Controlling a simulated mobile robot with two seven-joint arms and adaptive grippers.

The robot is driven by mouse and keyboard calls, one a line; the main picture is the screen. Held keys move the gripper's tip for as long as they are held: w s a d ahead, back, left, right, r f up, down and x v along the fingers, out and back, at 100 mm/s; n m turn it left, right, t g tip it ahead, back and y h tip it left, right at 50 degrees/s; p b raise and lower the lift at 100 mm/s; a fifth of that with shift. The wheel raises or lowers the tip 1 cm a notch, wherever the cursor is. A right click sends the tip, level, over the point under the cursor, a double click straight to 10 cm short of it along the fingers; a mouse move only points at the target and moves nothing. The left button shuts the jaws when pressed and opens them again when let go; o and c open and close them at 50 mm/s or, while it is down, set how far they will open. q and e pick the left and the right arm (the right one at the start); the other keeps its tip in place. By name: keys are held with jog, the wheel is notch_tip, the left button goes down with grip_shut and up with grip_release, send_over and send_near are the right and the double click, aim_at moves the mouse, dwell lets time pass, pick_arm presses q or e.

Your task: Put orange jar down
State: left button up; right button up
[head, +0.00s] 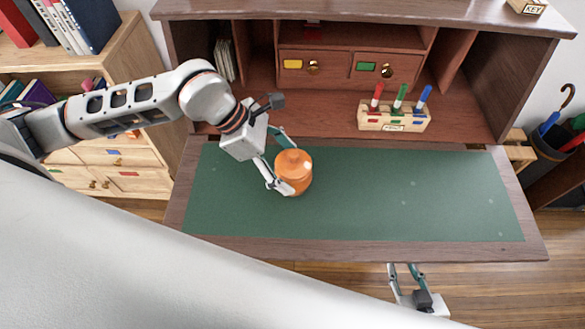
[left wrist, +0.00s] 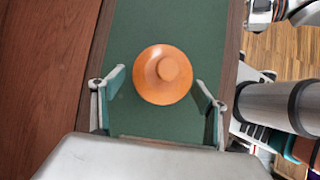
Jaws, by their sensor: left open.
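The orange jar (head: 294,171) with its round lid and knob stands upright on the green desk mat (head: 400,200), left of the middle. My left gripper (head: 275,161) is open, with one finger on the far side of the jar and one on the near left side. In the left wrist view the jar (left wrist: 163,74) lies just ahead of and between the spread fingers of the left gripper (left wrist: 160,95), with green mat showing on both sides of it. My right gripper (head: 404,268) is below the desk's front edge, its fingers apart and empty.
A wooden block with red, green and blue markers (head: 394,116) stands at the back of the desk (head: 360,252). Two small drawers (head: 350,68) sit behind. A bookcase (head: 110,60) is at left, an umbrella stand (head: 553,140) at right. The mat's right half is clear.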

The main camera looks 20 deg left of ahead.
pick_arm(q)
jog(key=v, duration=0.9)
